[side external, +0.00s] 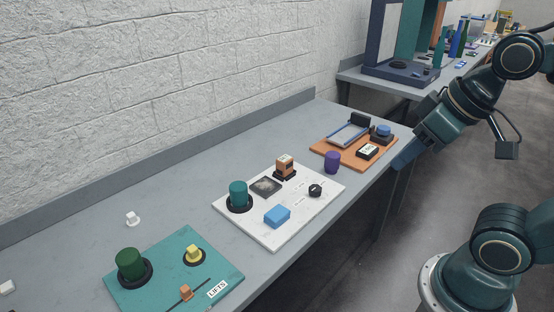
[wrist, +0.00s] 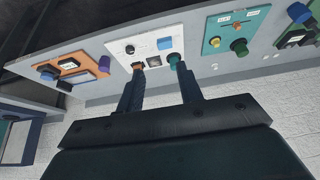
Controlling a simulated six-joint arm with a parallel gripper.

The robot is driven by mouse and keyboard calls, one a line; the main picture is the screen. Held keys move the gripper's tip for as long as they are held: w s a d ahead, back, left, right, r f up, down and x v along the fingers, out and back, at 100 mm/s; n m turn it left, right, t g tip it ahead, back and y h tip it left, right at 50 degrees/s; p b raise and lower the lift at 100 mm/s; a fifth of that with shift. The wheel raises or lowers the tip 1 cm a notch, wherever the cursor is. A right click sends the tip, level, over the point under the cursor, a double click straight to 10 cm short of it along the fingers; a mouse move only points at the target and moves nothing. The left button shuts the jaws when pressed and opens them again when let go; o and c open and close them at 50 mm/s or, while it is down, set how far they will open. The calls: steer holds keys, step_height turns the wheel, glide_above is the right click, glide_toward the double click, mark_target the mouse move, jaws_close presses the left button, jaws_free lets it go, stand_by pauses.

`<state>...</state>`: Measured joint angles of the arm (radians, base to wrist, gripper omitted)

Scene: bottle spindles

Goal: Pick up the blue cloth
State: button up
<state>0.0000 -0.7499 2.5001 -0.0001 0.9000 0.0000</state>
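The blue cloth (side external: 277,216) looks like a small folded light-blue block. It lies on the front part of the white board (side external: 300,226). It also shows in the wrist view (wrist: 165,43), beyond my fingertips and clear of them. My gripper (wrist: 155,72) has its two fingers spread with nothing held between them. In the side view my gripper (side external: 402,160) hangs by the right edge of the table, well to the right of the cloth.
A teal cylinder (side external: 238,194), a dark square pad (side external: 265,187), an orange-brown block (side external: 285,166) and a black knob (side external: 315,190) share the white board. A purple cylinder (side external: 332,162) stands behind it. An orange board (side external: 333,154) and a teal board (side external: 150,270) flank it.

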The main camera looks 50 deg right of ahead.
steer(key=o, duration=0.8)
steer(key=shift+c, duration=0.2)
steer(key=shift+w, duration=0.15)
steer(key=w+f+n+g+y, duration=0.25)
steer(key=w+n, duration=0.65)
steer(key=w, duration=0.8)
steer(key=w+d+f+n+g+y, duration=0.1)
steer(key=w+d+f+n, duration=0.2)
steer(key=w+f, duration=0.3)
steer(key=w+d+f+n+g+y, duration=0.1)
steer(key=w+f+n, duration=0.5)
steer(key=f, duration=0.6)
steer(key=shift+w+d+g, duration=0.2)
steer(key=shift+d+g, duration=0.35)
steer(key=shift+d, duration=0.45)
